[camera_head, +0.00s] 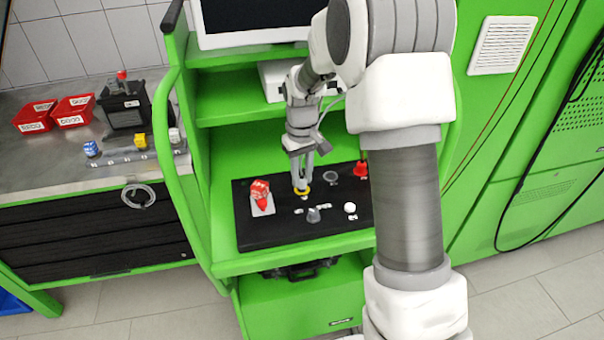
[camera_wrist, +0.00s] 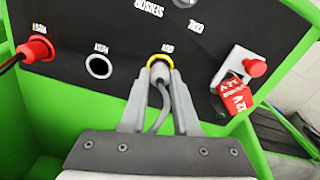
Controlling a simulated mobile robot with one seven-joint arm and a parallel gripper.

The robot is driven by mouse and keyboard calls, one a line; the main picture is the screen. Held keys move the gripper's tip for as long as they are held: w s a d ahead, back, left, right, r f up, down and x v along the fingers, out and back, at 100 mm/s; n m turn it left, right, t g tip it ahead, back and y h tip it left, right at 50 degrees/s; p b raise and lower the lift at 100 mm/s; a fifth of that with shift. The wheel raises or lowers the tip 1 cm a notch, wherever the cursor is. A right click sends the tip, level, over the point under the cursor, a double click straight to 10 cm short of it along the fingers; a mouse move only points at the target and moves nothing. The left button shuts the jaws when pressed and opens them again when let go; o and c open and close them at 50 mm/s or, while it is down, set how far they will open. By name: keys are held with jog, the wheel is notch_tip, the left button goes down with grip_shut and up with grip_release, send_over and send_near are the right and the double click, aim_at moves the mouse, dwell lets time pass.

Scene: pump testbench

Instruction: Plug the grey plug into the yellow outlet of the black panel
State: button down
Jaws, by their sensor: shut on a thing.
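The black panel (camera_head: 270,235) lies on the green bench, and its face also fills the upper part of the wrist view (camera_wrist: 120,25). The yellow outlet (camera_wrist: 162,59) is a ring in the panel; it also shows in the head view (camera_head: 303,192), just below my fingertips. My gripper (camera_wrist: 161,76) is shut on the grey plug (camera_wrist: 160,71), with a grey cable (camera_wrist: 157,118) hanging back between the fingers. The plug's front end lines up with the yellow ring and overlaps it. How deep it sits is hidden. My gripper also shows in the head view (camera_head: 301,180), pointing down.
A grey-ringed empty outlet (camera_wrist: 98,66) and a red plug with black cable (camera_wrist: 36,50) are on one side. A red switch with red tags (camera_wrist: 236,92) stands on the other. A white knob (camera_head: 350,207) and a grey knob (camera_head: 313,214) sit on the panel's near part.

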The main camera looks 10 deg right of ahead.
jog(key=shift+f+b, duration=0.35)
jog(key=shift+f, duration=0.2)
jog(key=c, duration=0.6)
grip_release()
jog(key=shift+o, duration=0.3)
jog(key=o, duration=0.4)
jog(key=shift+c, duration=0.2)
jog(key=shift+r, duration=0.1)
jog(key=shift+r+p, duration=2.8)
jog(key=shift+r, duration=1.2)
